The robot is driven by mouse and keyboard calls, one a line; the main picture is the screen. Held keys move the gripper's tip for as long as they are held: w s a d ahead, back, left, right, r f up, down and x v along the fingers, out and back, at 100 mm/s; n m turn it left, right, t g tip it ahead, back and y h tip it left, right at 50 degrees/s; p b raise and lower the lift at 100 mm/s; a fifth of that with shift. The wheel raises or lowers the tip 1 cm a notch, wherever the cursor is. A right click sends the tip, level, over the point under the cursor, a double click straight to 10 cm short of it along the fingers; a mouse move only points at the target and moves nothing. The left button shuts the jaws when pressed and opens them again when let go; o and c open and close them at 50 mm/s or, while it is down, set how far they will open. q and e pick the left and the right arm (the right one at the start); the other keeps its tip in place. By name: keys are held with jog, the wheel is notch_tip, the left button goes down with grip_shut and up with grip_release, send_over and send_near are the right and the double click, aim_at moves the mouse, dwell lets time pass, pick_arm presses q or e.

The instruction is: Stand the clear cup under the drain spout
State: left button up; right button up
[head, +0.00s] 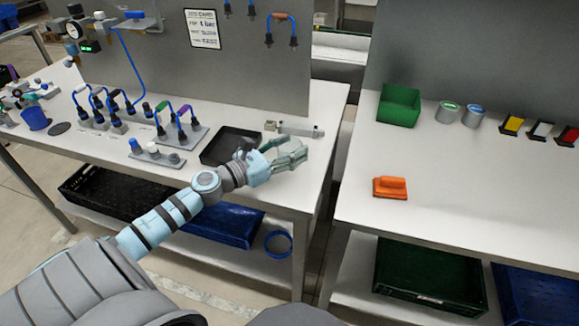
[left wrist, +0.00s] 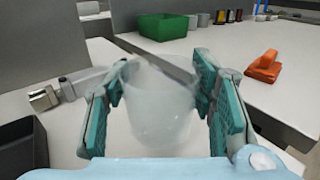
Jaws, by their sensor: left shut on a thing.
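My left gripper (head: 294,155) is over the right end of the left workbench, near its front right corner. It is shut on the clear cup (left wrist: 160,108), which stands between the teal finger pads (left wrist: 162,95) in the left wrist view. The cup is see-through and looks about upright, with its rim up. In the head view the fingers mostly cover the cup. I cannot tell whether its base touches the bench. I cannot make out the drain spout for sure. My right gripper is not in view.
A black tray (head: 209,158) lies left of the gripper, and a grey cylinder fitting (head: 300,129) lies behind it. Hose couplings and a blue cup (head: 34,118) stand further left. A gap separates this bench from the right bench, with its green bin (head: 398,105) and orange block (head: 390,188).

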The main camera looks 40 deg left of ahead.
pick_arm(q)
notch_tip(320, 180, down, 2)
jog(key=shift+f+b, duration=0.2)
jog(key=shift+b, duration=0.15)
jog(key=shift+r, duration=0.1)
jog(key=o, duration=0.6)
jog(key=shift+f, duration=0.2)
jog(key=o, duration=0.4)
jog(key=shift+r, duration=0.1)
